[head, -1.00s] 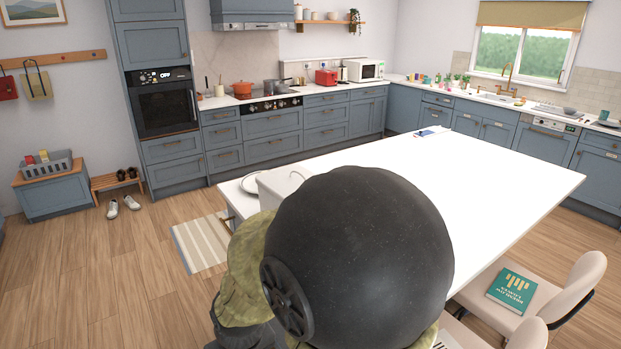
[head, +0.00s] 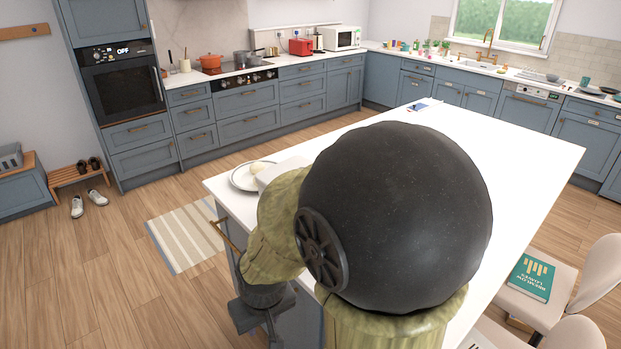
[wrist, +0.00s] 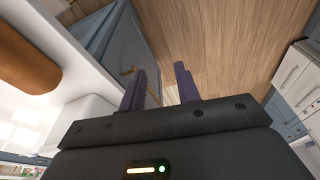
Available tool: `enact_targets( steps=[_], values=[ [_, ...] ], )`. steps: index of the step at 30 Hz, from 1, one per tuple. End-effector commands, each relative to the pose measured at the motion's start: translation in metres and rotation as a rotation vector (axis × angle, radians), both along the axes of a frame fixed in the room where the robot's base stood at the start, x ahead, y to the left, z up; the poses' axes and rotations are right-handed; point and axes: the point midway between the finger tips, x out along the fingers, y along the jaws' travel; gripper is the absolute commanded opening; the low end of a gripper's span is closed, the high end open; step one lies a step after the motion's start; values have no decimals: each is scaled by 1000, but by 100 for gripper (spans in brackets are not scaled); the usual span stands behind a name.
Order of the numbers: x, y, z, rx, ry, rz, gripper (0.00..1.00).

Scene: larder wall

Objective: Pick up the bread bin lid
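A pale box, which looks like the bread bin (head: 281,171), stands on the near left end of the white island top. My arm hides most of it, and I cannot make out its lid separately. A pale box side (wrist: 75,118) also shows at the left of the wrist view. In the wrist view my gripper (wrist: 160,70) is open, its two dark purple fingers apart with only floor and cabinet seen beyond them. In the head view my gripper (head: 266,317) hangs low beside the island's left end, below the top and apart from the box.
A plate (head: 243,180) with a pale yellow item lies just left of the box. The island top (head: 500,150) is mostly clear. A brass rail (head: 228,236) juts from the island's end. A chair (head: 590,280) with a green book (head: 531,277) stands right. A striped rug (head: 185,235) lies left.

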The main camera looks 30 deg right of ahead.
Motion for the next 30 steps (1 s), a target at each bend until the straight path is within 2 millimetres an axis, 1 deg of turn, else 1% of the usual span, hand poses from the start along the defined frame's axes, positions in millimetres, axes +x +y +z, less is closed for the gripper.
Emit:
enact_targets(
  steps=[13, 14, 17, 20, 21, 23, 24, 26, 27, 29, 30],
  values=[
    [1, -1, 1, -1, -2, 0, 32],
    [3, -2, 1, -3, -7, -2, 32],
    [18, -13, 7, -23, -45, -6, 32],
    [49, -41, 20, -67, -128, -17, 32],
    [66, -55, 27, -90, -172, -17, 32],
    [93, -81, 39, -127, -249, -13, 32],
    [112, -100, 48, -153, -304, -9, 32],
    [138, -130, 63, -189, -389, 4, 32],
    [153, -149, 72, -210, -441, 19, 32],
    [173, -178, 86, -237, -515, 42, 32],
    [183, -196, 94, -252, -561, 61, 32]
  ],
)
